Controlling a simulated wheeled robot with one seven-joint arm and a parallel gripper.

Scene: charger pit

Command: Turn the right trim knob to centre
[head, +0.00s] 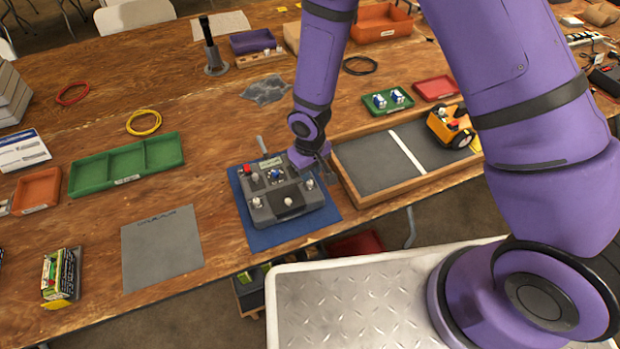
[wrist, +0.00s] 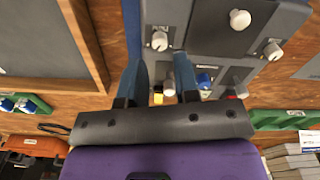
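A dark grey control box (head: 262,217) with several knobs sits on a blue mat (head: 244,240). A white knob (head: 309,184) stands on its right front corner, and shows in the wrist view (wrist: 159,40) just past the fingertips. No contact is clear.
The box also has a red button (head: 246,168), a blue part (head: 275,175) and a left front knob (head: 257,202). A wooden-edged tray (head: 376,163) with a yellow vehicle (head: 450,127) stands close on the right. Green trays (head: 124,165) lie left.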

